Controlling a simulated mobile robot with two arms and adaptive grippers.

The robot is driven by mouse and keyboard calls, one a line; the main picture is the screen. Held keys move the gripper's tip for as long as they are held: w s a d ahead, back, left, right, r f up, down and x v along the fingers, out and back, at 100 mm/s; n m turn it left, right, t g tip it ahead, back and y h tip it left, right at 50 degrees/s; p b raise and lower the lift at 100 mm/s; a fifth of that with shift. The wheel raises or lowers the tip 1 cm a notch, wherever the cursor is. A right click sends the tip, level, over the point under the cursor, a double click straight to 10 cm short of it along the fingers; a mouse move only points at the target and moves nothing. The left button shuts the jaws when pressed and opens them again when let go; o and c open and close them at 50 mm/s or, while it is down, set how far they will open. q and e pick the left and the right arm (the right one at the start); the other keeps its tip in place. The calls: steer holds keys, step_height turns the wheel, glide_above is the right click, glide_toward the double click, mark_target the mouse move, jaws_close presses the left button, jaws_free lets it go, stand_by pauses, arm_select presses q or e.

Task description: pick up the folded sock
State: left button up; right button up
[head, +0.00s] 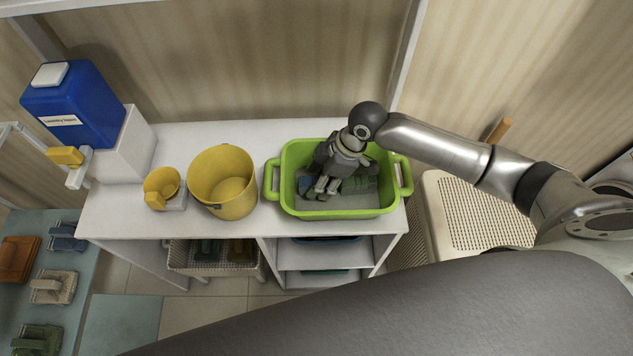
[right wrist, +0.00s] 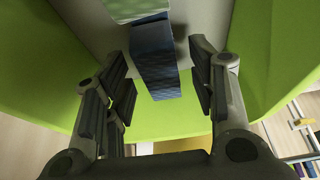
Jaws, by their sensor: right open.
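A dark blue folded cloth item (right wrist: 155,60), which looks like a folded sock, lies in the green basin (head: 335,213). In the right wrist view it lies between my open fingers, closer to the right finger, and I see no contact. A pale green folded item (right wrist: 136,8) lies right beyond it at the top edge. My right gripper (head: 321,188) reaches down into the basin, open and empty, and hides part of the contents in the head view. My left gripper is not in view.
The basin walls surround my right gripper closely. A white perforated surface (head: 480,212) is at the right.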

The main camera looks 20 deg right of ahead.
steer(key=shift+x, duration=1)
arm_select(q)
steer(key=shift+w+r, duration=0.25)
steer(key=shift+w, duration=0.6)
arm_select(e)
steer(key=c, duration=0.4)
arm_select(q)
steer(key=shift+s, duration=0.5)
arm_select(e)
steer(key=c, duration=0.6)
